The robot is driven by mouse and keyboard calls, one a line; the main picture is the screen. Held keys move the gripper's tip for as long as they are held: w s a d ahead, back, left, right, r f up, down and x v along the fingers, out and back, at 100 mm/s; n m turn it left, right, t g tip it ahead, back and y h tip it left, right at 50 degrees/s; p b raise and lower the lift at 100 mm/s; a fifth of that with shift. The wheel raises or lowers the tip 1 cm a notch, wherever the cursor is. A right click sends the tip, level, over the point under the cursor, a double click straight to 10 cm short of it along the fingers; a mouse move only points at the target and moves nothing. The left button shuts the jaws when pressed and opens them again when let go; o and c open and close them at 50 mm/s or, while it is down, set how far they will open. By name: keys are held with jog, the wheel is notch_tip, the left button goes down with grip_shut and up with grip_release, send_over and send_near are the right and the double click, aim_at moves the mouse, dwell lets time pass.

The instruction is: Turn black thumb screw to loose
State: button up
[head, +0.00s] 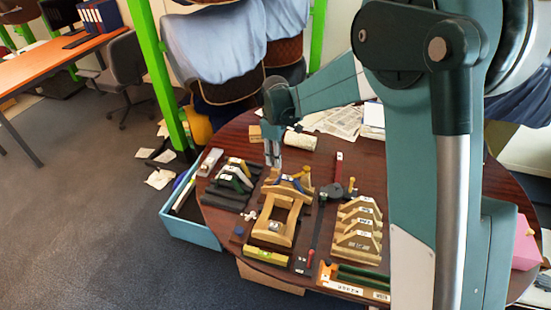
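My gripper (272,155) points down at the back of the round table, just behind and above the wooden saddle stand. Its fingers look close together, but they are too small to tell whether they are open or shut. The wooden stand (275,222) has a pale frame with a raised rear cradle (288,185), where small blue and yellow parts show. I cannot make out a black thumb screw for certain. A dark tool or clamp (331,192) with a rounded black part lies right of the stand, apart from my gripper.
Several pale numbered saddles (358,228) stand to the right, and dark and green ones (232,180) to the left. A yellow level (266,255) lies in front. A rolled paper (300,140) and sheets lie behind. A blue bin (190,238) stands below the table's left edge.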

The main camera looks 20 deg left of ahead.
jog(key=o, duration=0.4)
jog(key=shift+r, duration=0.1)
jog(key=shift+r, duration=5.95)
